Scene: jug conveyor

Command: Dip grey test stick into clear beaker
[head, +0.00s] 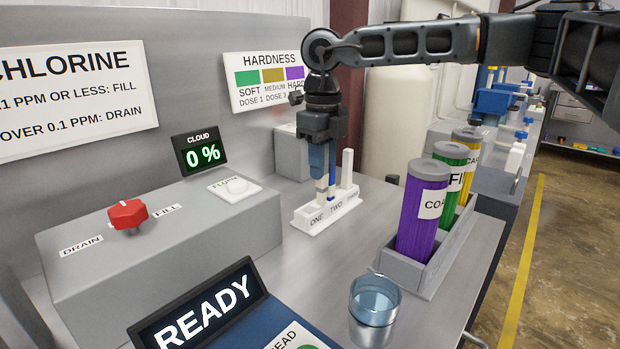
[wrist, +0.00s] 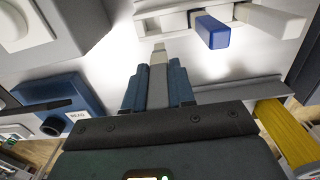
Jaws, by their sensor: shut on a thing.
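My gripper (head: 321,172) points down over the white stick stand (head: 327,212) labelled ONE, TWO and a third, partly hidden word. It is shut on the grey test stick (wrist: 158,62), which shows between the blue fingers in the wrist view. The stick's lower end is above or in the ONE place; I cannot tell which. A blue stick (wrist: 211,32) and a white stick (wrist: 268,19) stand in the other places. The clear beaker (head: 374,300) stands upright on the bench at the front, right of the READY display, apart from my gripper.
A grey tray (head: 428,273) with purple, green and yellow tubes stands right of the stand. The READY display (head: 205,310) is at the front left. A grey box with a red knob (head: 128,214) stands behind it. Bare bench lies between stand and beaker.

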